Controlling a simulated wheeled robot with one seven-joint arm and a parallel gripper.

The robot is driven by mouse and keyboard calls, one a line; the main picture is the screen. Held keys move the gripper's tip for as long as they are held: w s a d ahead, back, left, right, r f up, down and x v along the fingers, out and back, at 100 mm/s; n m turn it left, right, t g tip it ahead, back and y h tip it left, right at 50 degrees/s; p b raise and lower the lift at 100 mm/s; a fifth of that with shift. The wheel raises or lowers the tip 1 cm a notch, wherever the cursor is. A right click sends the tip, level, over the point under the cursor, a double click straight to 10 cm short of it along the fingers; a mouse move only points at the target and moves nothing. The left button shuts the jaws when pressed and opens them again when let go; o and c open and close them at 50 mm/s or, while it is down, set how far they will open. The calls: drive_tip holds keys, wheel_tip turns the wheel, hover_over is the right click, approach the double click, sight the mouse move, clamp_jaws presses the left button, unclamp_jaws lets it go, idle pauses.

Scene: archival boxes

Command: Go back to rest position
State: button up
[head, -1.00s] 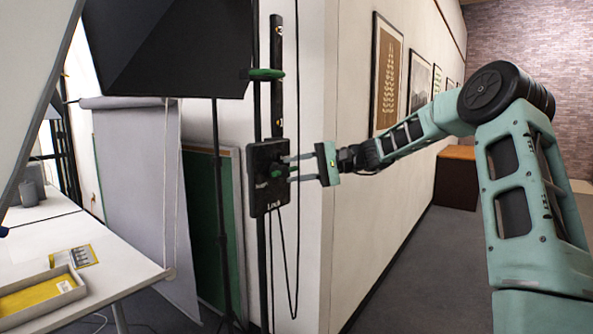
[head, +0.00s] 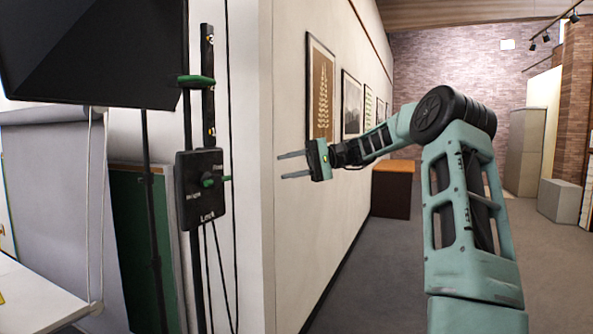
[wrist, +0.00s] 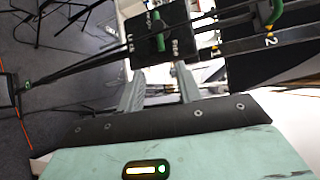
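My gripper (head: 292,166) is at the end of my outstretched teal arm in the head view, in front of the white wall. Its two grey fingers point left and stand apart with nothing between them. A black lock box (head: 201,188) with a green knob and the word "Lock" hangs on a dark upright pole to the left of the fingers, with a clear gap in the picture. The wrist view also shows the lock box (wrist: 157,34) beyond the spread fingers.
A green handle (head: 196,81) sits on the pole above the box, beside a large black hood (head: 95,50). A white table (head: 35,295) is at lower left. A brown cabinet (head: 391,190) stands along the framed-picture wall. The grey floor at right is open.

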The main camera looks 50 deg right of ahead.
drive_tip(key=shift+v, duration=0.95)
drive_tip(key=w+a+f+n+g+h, duration=0.1)
drive_tip(key=a+f+g, duration=0.25)
drive_tip(key=a, duration=0.65)
drive_tip(key=w+a+f+n+g+h, duration=0.15)
drive_tip(key=a+f, duration=0.25)
drive_tip(key=a, duration=0.7)
drive_tip(key=s+a+f+n+g+h, duration=0.1)
drive_tip(key=s+a+f+g, duration=0.15)
drive_tip(key=a, duration=0.45)
drive_tip(key=s+a+f+n+g+h, duration=0.2)
drive_tip(key=s+a+f, duration=0.2)
drive_tip(key=a, duration=0.3)
drive_tip(key=s+a+f+n+h, duration=0.2)
drive_tip(key=s+a+f+n, duration=0.1)
drive_tip(key=s, duration=0.5)
drive_tip(key=s+a+f+n+h, duration=0.3)
drive_tip(key=s+f, duration=0.1)
drive_tip(key=s, duration=0.5)
drive_tip(key=s+a+f+n+t+h, duration=0.1)
drive_tip(key=s+a+f+n+h, duration=0.1)
drive_tip(key=s, duration=0.7)
wheel_tip(320, 180, down, 3)
drive_tip(key=shift+a+r+n+h, duration=0.25)
drive_tip(key=shift+a+n+h, duration=0.15)
drive_tip(key=shift+n, duration=0.45)
